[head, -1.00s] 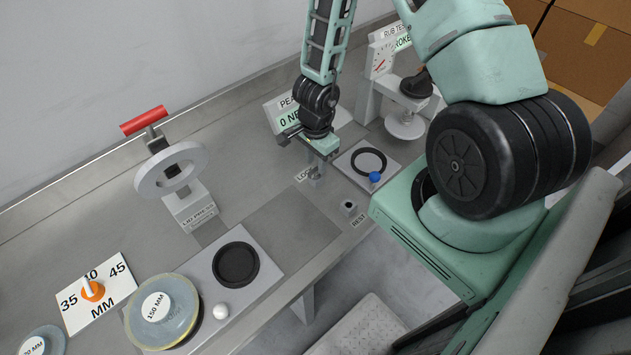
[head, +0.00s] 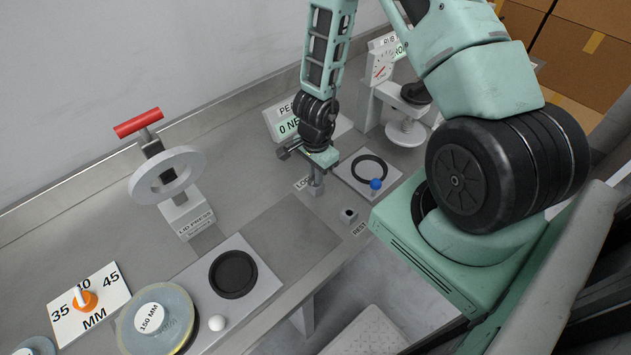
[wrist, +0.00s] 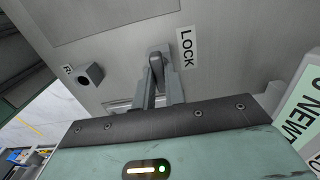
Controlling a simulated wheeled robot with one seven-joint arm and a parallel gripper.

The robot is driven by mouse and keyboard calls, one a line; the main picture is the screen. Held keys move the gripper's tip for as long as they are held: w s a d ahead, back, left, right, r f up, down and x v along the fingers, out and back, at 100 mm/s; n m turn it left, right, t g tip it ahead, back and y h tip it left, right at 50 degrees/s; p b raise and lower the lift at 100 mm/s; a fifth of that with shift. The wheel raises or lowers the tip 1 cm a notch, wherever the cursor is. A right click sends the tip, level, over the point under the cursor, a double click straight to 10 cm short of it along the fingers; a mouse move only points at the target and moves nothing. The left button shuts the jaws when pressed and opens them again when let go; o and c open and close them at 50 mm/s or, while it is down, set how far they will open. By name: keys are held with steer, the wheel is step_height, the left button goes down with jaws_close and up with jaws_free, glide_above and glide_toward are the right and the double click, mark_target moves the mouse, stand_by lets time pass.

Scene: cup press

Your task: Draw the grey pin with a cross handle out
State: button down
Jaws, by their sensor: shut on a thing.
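The grey pin (wrist: 157,66) stands beside the LOCK label (wrist: 187,48) in the wrist view, between my fingertips. Its cross handle is mostly covered by the fingers, so its shape is hard to make out. My gripper (head: 316,184) reaches down to the bench at the LOCK label and is shut on the pin. In the head view the fingers cover most of the pin. I cannot tell how deep the pin sits.
A small dark-holed REST socket (head: 348,215) stands to the right of my gripper. A plate with a black ring (head: 369,167) and blue knob (head: 376,184) lies close behind it. The lid press (head: 167,180) stands to the left. Bare bench lies between.

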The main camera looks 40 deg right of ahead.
steer(key=shift+r+p, duration=0.65)
stand_by(0.3)
steer(key=shift+r+p, duration=1.85)
